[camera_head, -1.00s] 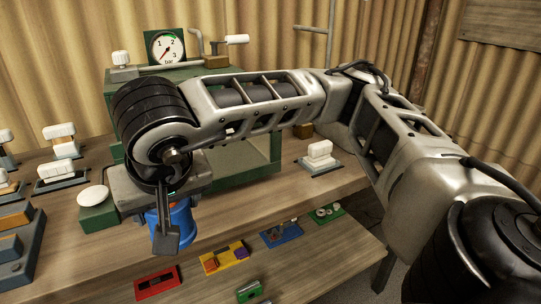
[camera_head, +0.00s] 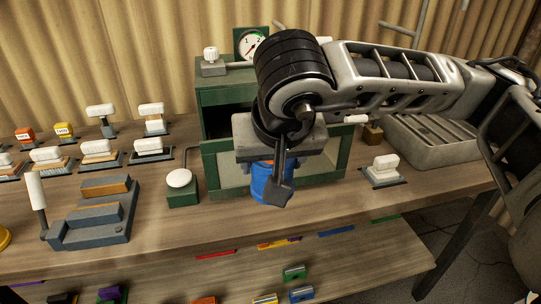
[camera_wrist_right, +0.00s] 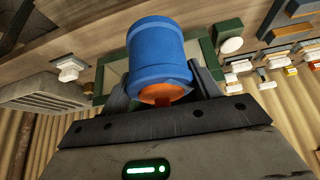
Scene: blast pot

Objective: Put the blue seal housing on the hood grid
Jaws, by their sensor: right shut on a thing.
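The blue seal housing (camera_head: 268,186) is a blue cylinder, partly hidden behind a finger of my right gripper (camera_head: 278,178) in the head view. In the right wrist view the blue seal housing (camera_wrist_right: 157,58) sits between the two fingers, with an orange part at its near end. My right gripper is shut on it. The green hood cabinet (camera_head: 212,122) with a dark opening stands behind the gripper, and its light window panel (camera_head: 232,172) is at the front. The hood grid cannot be made out. My left gripper is not in view.
A green box with a white button (camera_head: 182,190) stands left of the hood. A grey stepped block (camera_head: 95,215) and several white-handled pieces (camera_head: 150,147) are farther left. A ribbed grey tray (camera_head: 435,140) and a white-topped piece (camera_head: 383,172) are on the right. A lower shelf (camera_head: 350,262) holds small coloured parts.

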